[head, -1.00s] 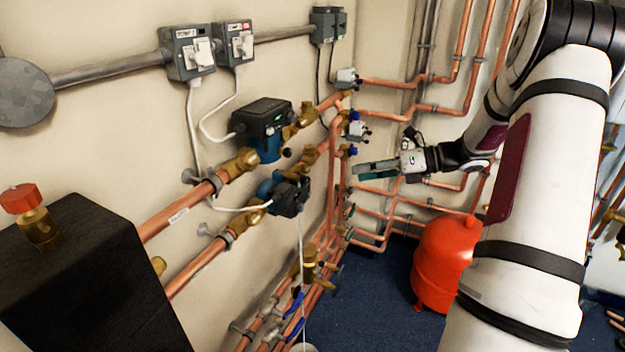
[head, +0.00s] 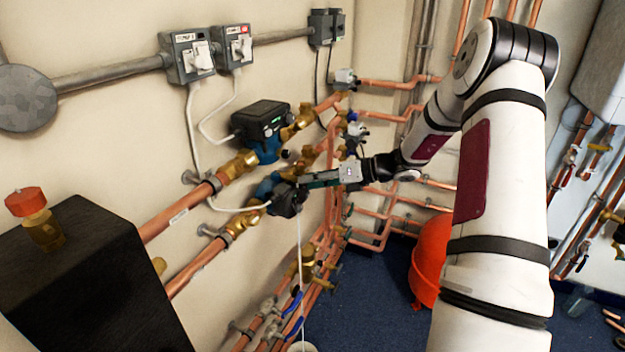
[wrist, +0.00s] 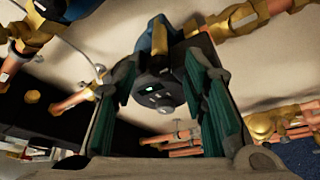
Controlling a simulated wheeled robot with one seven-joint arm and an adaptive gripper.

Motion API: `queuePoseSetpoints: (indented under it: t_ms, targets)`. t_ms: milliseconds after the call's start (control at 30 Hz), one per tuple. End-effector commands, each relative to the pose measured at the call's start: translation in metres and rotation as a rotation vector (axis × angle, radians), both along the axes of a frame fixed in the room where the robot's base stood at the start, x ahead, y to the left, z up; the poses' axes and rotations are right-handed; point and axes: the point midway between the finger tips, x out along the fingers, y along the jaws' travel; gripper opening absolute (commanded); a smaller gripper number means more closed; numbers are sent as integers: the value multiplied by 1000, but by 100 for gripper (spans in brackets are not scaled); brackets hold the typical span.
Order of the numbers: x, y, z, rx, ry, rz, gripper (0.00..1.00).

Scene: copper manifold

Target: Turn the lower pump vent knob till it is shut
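The lower pump (head: 286,200) is a dark-fronted unit with a blue body on the lower copper pipe, left of centre in the head view. In the wrist view its dark face (wrist: 152,76) has a small green light and a small round grey part (wrist: 166,101) that looks like the vent knob. My gripper (head: 304,181) is at the pump's front in the head view. In the wrist view its green-padded fingers (wrist: 158,68) are apart, one on each side of the pump face. I cannot tell whether they touch it. The knob cannot be made out in the head view.
The upper pump (head: 262,122) sits just above on a parallel pipe. A white cable (head: 300,245) hangs below the lower pump. A black box with a red-capped valve (head: 26,202) stands at left. A red vessel (head: 430,262) stands on the blue floor.

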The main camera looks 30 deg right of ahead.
Motion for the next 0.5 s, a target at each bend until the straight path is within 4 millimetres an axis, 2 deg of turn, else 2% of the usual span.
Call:
queuePoseSetpoints:
  t_ms: [233, 400, 500]
  targets:
    - [0, 0, 0, 0, 0, 0, 37]
    - [0, 0, 0, 0, 0, 0, 0]
    - [0, 0, 0, 0, 0, 0, 0]
